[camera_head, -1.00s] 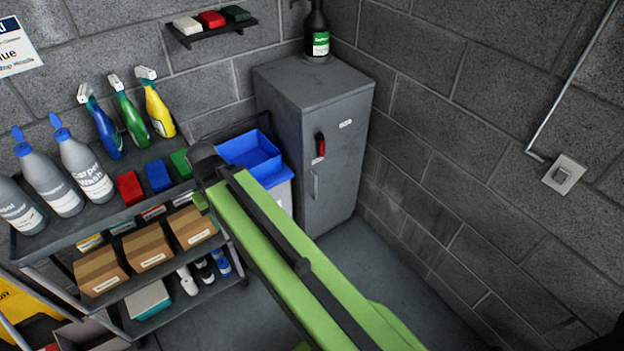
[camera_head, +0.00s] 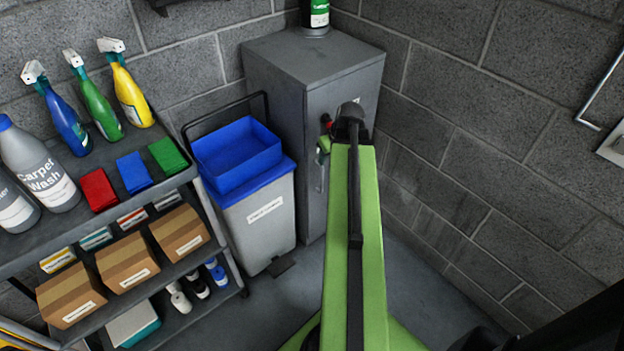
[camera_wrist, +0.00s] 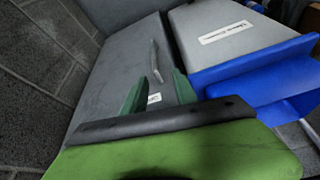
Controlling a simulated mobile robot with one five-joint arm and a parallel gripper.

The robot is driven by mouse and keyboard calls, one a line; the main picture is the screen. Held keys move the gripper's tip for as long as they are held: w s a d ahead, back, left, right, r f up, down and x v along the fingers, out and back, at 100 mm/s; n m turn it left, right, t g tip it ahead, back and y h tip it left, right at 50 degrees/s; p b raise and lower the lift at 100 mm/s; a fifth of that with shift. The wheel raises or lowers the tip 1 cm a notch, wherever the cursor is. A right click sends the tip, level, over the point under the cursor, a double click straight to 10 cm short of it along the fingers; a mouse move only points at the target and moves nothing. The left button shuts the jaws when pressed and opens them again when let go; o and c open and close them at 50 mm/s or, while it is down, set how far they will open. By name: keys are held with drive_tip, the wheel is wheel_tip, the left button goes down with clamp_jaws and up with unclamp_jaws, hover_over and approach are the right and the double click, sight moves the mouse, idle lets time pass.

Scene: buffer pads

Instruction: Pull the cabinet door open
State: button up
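The grey cabinet (camera_head: 290,90) stands in the corner. Its door carries a vertical metal handle (camera_head: 321,179), which also shows in the wrist view (camera_wrist: 155,62). A red part (camera_head: 326,121) sits on the door above the handle, partly hidden by my arm. My gripper (camera_wrist: 158,88) is open and empty, its two green fingers apart. The door looks shut.
A grey bin (camera_head: 262,225) with a blue tray (camera_head: 238,155) stands just left of the cabinet. A shelf cart (camera_head: 110,215) with bottles and boxes is further left. Block walls close in behind and right. Some floor (camera_head: 420,285) is clear at right.

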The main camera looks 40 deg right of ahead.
drive_tip(key=b+x, duration=0.5)
drive_tip(key=x, duration=0.1)
drive_tip(key=d+b+x, duration=0.1)
drive_tip(key=b+x, duration=1)
drive_tip(key=shift+d+f, duration=0.3)
drive_tip(key=shift+d, duration=0.1)
drive_tip(key=shift+r, duration=0.1)
drive_tip(key=shift+s, duration=0.1)
clamp_jaws()
idle(0.4)
